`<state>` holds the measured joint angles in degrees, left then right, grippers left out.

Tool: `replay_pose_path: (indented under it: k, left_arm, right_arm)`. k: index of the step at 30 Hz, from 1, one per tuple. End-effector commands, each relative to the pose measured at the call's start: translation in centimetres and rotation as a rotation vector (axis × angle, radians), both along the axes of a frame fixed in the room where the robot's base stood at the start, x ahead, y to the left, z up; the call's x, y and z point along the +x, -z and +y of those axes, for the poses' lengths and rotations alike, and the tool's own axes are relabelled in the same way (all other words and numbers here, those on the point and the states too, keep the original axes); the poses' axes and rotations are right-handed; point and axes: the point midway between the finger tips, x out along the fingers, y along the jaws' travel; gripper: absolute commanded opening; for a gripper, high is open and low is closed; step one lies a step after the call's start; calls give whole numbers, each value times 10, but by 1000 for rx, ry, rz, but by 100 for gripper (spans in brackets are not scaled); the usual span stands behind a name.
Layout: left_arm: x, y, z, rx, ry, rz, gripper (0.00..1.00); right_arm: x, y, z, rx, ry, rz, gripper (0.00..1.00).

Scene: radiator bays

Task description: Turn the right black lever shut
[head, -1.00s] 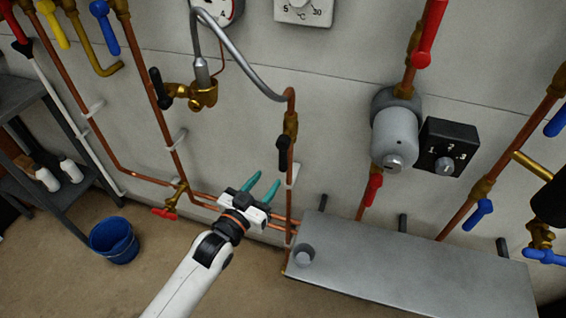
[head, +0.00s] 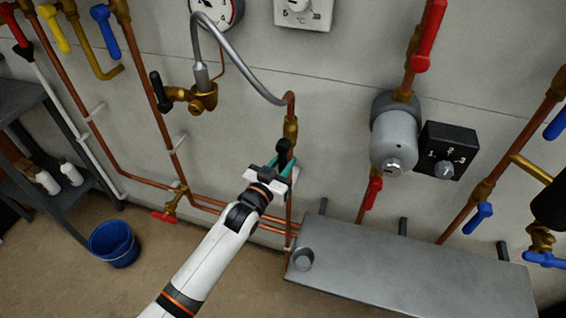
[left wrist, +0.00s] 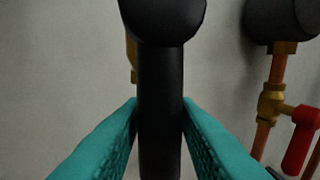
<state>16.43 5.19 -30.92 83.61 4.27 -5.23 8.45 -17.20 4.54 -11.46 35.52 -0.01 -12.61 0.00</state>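The right black lever (head: 284,149) sits on a brass valve in the copper pipe below the grey hose, near the middle of the head view. My left gripper (head: 281,165) is at this lever, its teal fingers one on each side. In the left wrist view, the lever's dark shaft (left wrist: 160,110) stands upright between the two fingertips (left wrist: 160,103), with very little room on either side. The fingers look open around it; firm contact does not show. The lever's wider rounded end (left wrist: 163,18) is above the fingers. My right gripper is not in view.
Another black lever (head: 159,91) is further left, beside a brass valve (head: 203,97). A grey cylinder (head: 394,135) with a red lever (head: 375,190) below it is to the right. A grey panel (head: 410,270) juts out below. A blue bucket (head: 113,243) stands on the floor.

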Motion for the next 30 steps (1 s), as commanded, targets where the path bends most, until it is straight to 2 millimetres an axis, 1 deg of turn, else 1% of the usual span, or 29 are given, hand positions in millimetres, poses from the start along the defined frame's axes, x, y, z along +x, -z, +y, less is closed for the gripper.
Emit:
replay_pose_path:
  k: [1, 4, 5, 17, 23, 30]
  left_arm:
    - [0, 0, 0, 0, 0, 0, 19]
    - [0, 0, 0, 0, 0, 0, 3]
    - [0, 0, 0, 0, 0, 0, 0]
    - [0, -1, 3, 36, 0, -10, 0]
    - [2, -3, 8, 136, 0, -43, 0]
    - [6, -7, 20, 333, 0, -106, 0]
  right_arm:
    - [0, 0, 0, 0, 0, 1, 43]
    - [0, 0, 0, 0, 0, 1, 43]
    - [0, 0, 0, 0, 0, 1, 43]
    - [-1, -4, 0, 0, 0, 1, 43]
    - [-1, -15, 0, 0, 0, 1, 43]
    - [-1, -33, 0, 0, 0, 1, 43]
